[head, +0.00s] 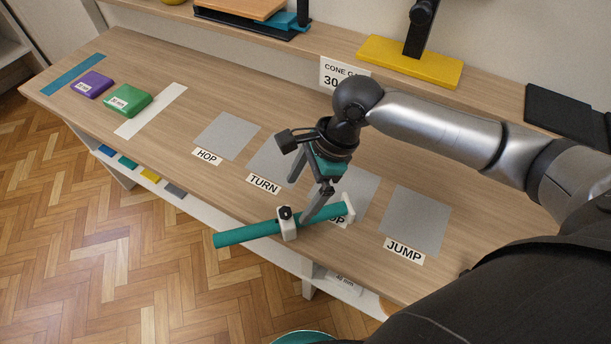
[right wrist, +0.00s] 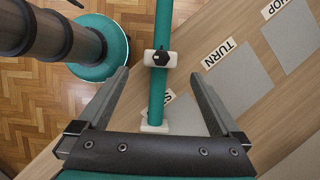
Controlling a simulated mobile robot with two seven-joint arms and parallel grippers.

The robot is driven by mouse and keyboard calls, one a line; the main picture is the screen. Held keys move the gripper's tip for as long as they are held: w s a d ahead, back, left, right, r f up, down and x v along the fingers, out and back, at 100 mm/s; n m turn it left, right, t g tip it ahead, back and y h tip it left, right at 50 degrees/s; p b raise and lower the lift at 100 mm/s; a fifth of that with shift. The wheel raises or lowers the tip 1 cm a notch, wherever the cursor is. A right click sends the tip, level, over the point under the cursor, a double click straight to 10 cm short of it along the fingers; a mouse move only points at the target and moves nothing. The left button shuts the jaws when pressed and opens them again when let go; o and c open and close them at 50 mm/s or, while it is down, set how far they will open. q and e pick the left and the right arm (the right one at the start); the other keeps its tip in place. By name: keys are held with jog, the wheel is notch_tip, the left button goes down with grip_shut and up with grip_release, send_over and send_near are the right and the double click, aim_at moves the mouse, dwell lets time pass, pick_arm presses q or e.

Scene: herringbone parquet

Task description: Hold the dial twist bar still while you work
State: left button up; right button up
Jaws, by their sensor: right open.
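The dial twist bar is a teal rod (head: 247,232) with a white collar and black dial (head: 287,222) near its middle and a white end piece (head: 348,208). It lies over the table's front edge, its left end sticking out above the floor. My right gripper (head: 297,202) is open over the bar's right half, fingers pointing down. In the right wrist view the bar (right wrist: 159,100) runs between the spread fingers (right wrist: 161,75), with the dial just beyond the tips. A gap shows on both sides; I cannot tell the height between them. My left gripper is not in view.
Grey squares labelled HOP (head: 227,135), TURN (head: 268,165) and JUMP (head: 416,220) lie on the table; another is partly hidden by the bar and gripper. Purple (head: 92,85) and green (head: 127,101) blocks lie at the left. A shelf with a yellow base (head: 408,62) runs behind.

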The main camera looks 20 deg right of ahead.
aim_at(282, 223)
jog(key=b+x, duration=0.3)
jog(key=x, duration=0.7)
jog(key=shift+d, duration=0.1)
jog(key=shift+b+x, duration=0.5)
jog(key=shift+x, duration=0.3)
jog(key=c, duration=0.4)
grip_shut()
